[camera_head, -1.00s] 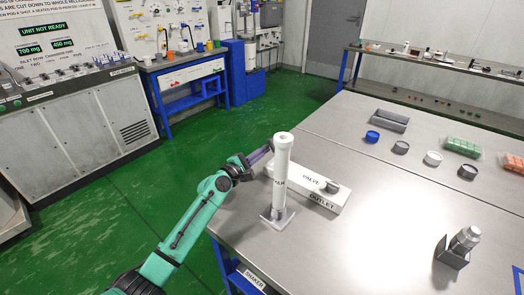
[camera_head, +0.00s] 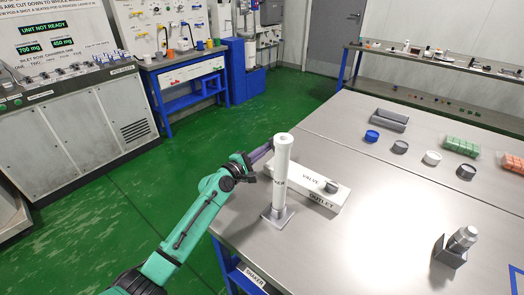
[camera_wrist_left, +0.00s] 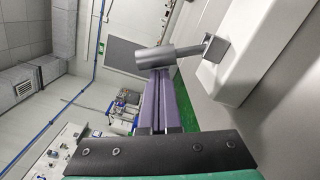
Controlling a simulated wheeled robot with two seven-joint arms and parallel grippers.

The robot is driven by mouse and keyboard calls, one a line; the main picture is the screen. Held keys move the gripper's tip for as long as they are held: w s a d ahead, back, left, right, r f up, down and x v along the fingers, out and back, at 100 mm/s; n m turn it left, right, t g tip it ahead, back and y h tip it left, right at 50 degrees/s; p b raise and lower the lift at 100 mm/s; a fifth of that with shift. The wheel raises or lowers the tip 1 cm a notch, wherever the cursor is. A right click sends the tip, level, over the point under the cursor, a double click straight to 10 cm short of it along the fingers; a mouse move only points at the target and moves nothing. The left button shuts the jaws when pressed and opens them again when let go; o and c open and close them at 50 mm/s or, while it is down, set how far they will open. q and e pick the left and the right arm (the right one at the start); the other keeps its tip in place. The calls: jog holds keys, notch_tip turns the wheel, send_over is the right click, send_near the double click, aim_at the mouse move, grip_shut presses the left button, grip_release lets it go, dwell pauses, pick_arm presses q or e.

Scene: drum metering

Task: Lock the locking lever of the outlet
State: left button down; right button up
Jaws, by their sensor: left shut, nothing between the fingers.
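The outlet is a long white block (camera_head: 312,178) marked VALVE and OUTLET on the steel table. A grey knob (camera_head: 331,187) stands on its near right end. In the left wrist view, a grey lever with a thick round handle (camera_wrist_left: 168,57) sticks out on a thin stem from the white housing (camera_wrist_left: 255,50). My left gripper (camera_head: 262,151) is at the far left end of the block, partly behind the white shaker tube. Its purple fingers (camera_wrist_left: 158,76) are shut and empty, with tips right at the lever's handle; I cannot tell whether they touch.
The tall white shaker tube (camera_head: 281,170) stands upright on a small grey base (camera_head: 277,217) in front of the block, close to my left wrist. A grey fitting (camera_head: 460,242) in a bracket stands at the table's right. Caps and a tray (camera_head: 390,119) lie farther back.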

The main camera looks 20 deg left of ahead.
pick_arm(q)
jog(key=d+r+m+p, duration=0.1)
jog(key=m, duration=0.1)
jog(key=d+r+m+p, duration=0.1)
jog(key=shift+s+m, duration=0.35)
jog(key=shift+m, duration=0.05)
jog(key=m, duration=0.1)
jog(key=d+m+p, duration=0.1)
jog(key=shift+s+d+r+m, duration=0.2)
jog(key=shift+s+m, duration=0.1)
jog(key=shift+m, duration=0.1)
jog(key=m, duration=0.2)
jog(key=d+m+p, duration=0.1)
jog(key=m, duration=0.1)
jog(key=d+m, duration=0.1)
jog(key=m, duration=0.1)
jog(key=shift+s+r+g, duration=0.1)
jog(key=shift+s+g, duration=0.2)
jog(key=shift+s, duration=0.1)
jog(key=shift+s+d+m+p, duration=0.15)
jog(key=shift+d+m+p, duration=0.2)
jog(key=shift+m, duration=0.35)
jog(key=shift+s+d+f+m+y, duration=0.1)
jog(key=shift+d+f+m+y, duration=0.1)
jog(key=shift+m, duration=0.5)
jog(key=shift+s+d+f+m+y, duration=0.1)
jog(key=shift+d+m, duration=0.05)
jog(key=shift+m, duration=0.55)
jog(key=shift+r+p, duration=0.15)
jog(key=shift+p, duration=0.15)
